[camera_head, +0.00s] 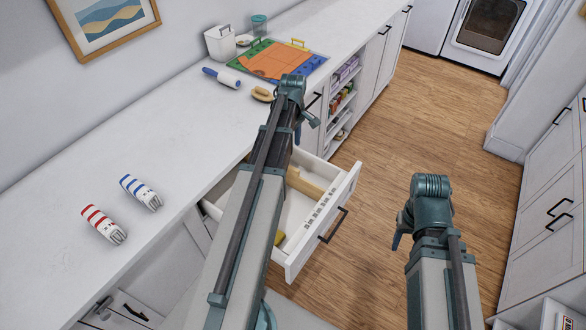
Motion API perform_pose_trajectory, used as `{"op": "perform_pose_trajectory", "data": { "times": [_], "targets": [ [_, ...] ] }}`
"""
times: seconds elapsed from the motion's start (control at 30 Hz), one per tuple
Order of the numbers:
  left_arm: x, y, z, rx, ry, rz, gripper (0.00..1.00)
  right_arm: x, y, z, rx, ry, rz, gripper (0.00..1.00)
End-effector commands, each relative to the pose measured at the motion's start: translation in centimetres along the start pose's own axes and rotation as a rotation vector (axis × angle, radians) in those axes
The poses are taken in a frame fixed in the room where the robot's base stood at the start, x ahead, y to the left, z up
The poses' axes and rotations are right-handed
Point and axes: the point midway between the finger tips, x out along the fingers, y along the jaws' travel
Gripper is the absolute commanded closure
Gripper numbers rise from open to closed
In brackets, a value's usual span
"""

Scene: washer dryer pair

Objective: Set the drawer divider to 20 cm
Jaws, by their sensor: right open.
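The white drawer (326,222) is pulled open below the counter. A light wooden divider (311,184) stands across its inside toward the far end. Small printed cm labels run along the inner side of the drawer front, too small to read surely. My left arm crosses over the drawer and hides part of its inside; my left gripper (304,122) is above the drawer's far end, mostly hidden behind its wrist, so its jaws are unclear. My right gripper (399,228) is open and empty over the floor, right of the drawer and apart from it.
On the counter (170,160) lie a red-striped bundle (103,224), a blue-striped bundle (141,192), a lint roller (222,76) and a brush (262,94). Behind are a coloured mat (270,62) and white bin (220,43). The wooden floor (400,130) is clear between the cabinets.

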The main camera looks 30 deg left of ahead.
Motion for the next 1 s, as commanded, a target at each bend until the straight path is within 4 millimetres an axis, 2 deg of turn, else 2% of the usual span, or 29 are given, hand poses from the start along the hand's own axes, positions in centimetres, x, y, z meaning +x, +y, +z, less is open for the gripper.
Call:
{"op": "perform_pose_trajectory", "data": {
  "times": [0.03, 0.7, 0.83, 1.0],
  "targets": [
    [1.3, 0.0, 0.0, 0.000, 0.000, 0.000, 0.50, 1.3, -0.1, -0.1, 0.000, 0.000, 0.000, 0.50],
    [10.3, 0.0, 0.0, 0.001, 0.000, 0.000, 0.50, 10.3, -1.0, -0.6, 0.000, 0.000, 0.000, 0.50],
    [11.3, 0.0, 0.0, 0.001, 0.000, 0.000, 0.50, 11.3, -1.1, -0.7, 0.000, 0.000, 0.000, 0.50],
    [11.6, 0.0, 0.0, 0.001, 0.000, 0.000, 0.50, 11.5, -1.1, -0.7, 0.000, 0.000, 0.000, 0.50]
  ]
}}
